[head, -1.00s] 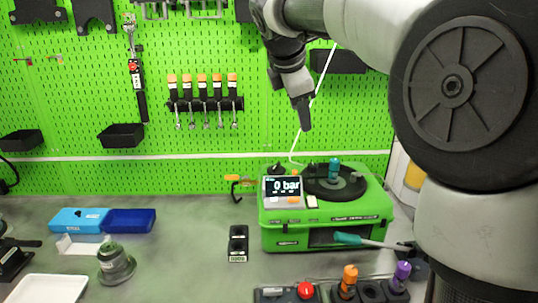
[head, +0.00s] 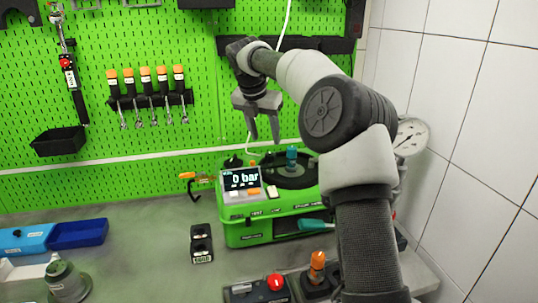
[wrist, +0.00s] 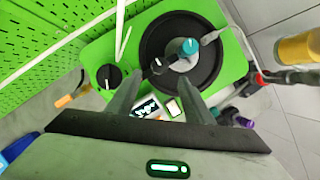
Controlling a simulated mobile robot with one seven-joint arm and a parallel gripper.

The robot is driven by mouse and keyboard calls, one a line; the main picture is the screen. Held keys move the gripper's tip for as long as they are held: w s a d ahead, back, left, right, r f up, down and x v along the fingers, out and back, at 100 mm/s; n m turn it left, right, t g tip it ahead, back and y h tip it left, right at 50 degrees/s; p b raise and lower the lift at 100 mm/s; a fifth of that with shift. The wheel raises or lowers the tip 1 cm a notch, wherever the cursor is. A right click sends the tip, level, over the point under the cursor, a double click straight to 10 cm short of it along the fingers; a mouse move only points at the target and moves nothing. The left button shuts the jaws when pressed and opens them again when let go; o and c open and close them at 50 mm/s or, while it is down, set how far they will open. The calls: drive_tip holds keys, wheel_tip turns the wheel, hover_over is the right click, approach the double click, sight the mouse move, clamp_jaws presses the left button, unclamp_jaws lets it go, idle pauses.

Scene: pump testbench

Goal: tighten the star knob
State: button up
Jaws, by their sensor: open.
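A green pump testbench (head: 250,233) stands on the bench with a display reading 0 bar (head: 244,180). On its top is a round black plate (head: 292,172) with a teal knob (head: 291,156). The wrist view shows the teal knob (wrist: 188,46), a small black knob (wrist: 157,66) on the plate, and a black knob (wrist: 108,77) with a white mark beside it. I cannot tell which is the star knob. My gripper (head: 265,138) points down above the testbench, open and empty. Its fingers also show in the wrist view (wrist: 157,88), apart from the knobs.
Orange-handled tools (head: 145,90) hang on the green pegboard (head: 150,40) behind. A red button box (head: 258,288) and an orange-handled tool (head: 317,264) are in front. A pressure gauge (head: 411,137) stands at right near the tiled wall.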

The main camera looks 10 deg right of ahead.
sight(270, 154)
drive_tip(key=x, duration=0.8)
drive_tip(key=shift+w+b, duration=0.1)
drive_tip(key=shift+b, duration=0.2)
drive_tip(key=shift+c, duration=0.2)
drive_tip(key=c, duration=1)
